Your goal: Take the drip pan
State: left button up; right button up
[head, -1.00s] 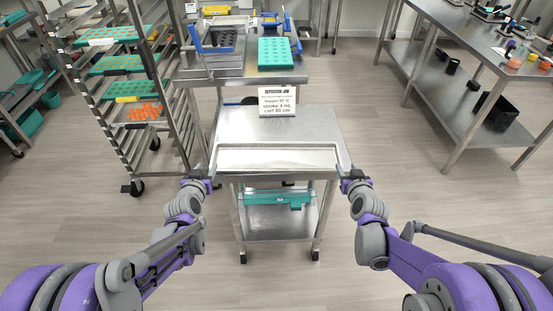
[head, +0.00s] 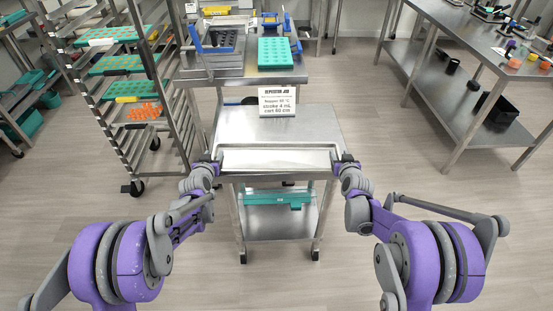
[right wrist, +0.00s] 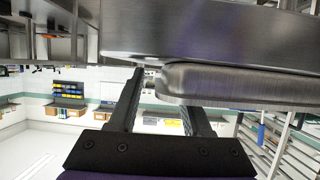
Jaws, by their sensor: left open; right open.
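The drip pan (head: 277,160) is a shallow, wide metal tray at the front edge of the steel cart's top. My left gripper (head: 218,160) is at the pan's left end and my right gripper (head: 337,159) is at its right end. Both are open. In the right wrist view the pan (right wrist: 240,84) shows as a rounded metal edge reaching in from the right, beside and partly in front of one finger of my open right gripper (right wrist: 160,88). Whether the fingers touch the pan cannot be told. The left fingertips are small and partly hidden.
The steel cart (head: 320,122) has a lower shelf with a teal item (head: 278,198). A printed sign (head: 277,102) stands behind it, below the depositor table with a teal mold (head: 275,53). A tray rack (head: 120,75) stands left, a steel table (head: 460,45) right. Floor on both sides is clear.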

pick_arm(q)
grip_shut()
pick_arm(e)
grip_shut()
dwell(1.1)
